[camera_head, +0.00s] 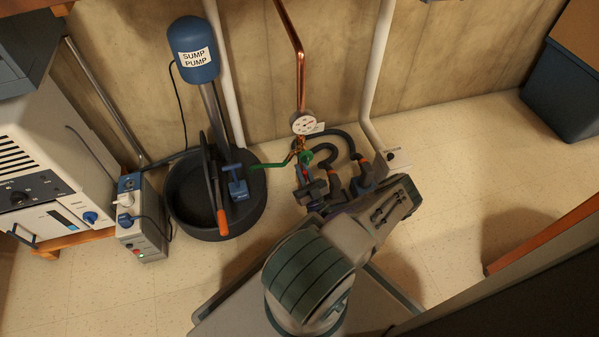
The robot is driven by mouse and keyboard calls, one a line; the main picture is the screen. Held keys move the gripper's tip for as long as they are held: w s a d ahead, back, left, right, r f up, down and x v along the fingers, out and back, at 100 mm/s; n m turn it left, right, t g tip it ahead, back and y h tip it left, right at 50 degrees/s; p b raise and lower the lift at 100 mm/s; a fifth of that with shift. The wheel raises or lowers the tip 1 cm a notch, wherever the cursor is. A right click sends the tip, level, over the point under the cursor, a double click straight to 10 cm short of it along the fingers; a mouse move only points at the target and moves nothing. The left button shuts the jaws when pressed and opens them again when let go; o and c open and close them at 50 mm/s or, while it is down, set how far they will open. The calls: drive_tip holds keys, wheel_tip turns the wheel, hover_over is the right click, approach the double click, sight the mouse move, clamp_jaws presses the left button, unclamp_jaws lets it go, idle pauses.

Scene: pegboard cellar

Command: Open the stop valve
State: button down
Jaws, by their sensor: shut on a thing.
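The stop valve (300,147) sits low on the copper pipe by the wall, just under a round white pressure gauge (303,123). Its small green handle (307,157) shows at the front of the fitting. My gripper (306,168) reaches in from the front right and is shut on the green handle. The fingertips are small and partly hidden, so the exact grip is unclear. A green hose (270,164) runs left from the fitting towards the black sump basin (254,206). A small pale tag (318,127) hangs beside the gauge.
A blue sump pump (194,52) stands over the basin, with an orange-handled tool (222,222) at its front. A grey socket box (142,225) and white appliance (40,160) stand left. White pipe (375,75) runs down the wall. Floor at right is clear near a blue bin (560,90).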

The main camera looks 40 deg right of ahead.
drive_tip(key=shift+s+d+m+g+h, duration=0.1)
drive_tip(key=shift+d+m+g+h, duration=0.2)
drive_tip(key=shift+m+h, duration=0.5)
drive_tip(key=c, duration=1.4)
unclamp_jaws()
drive_tip(key=shift+a+n, duration=0.1)
drive_tip(key=shift+n, duration=0.2)
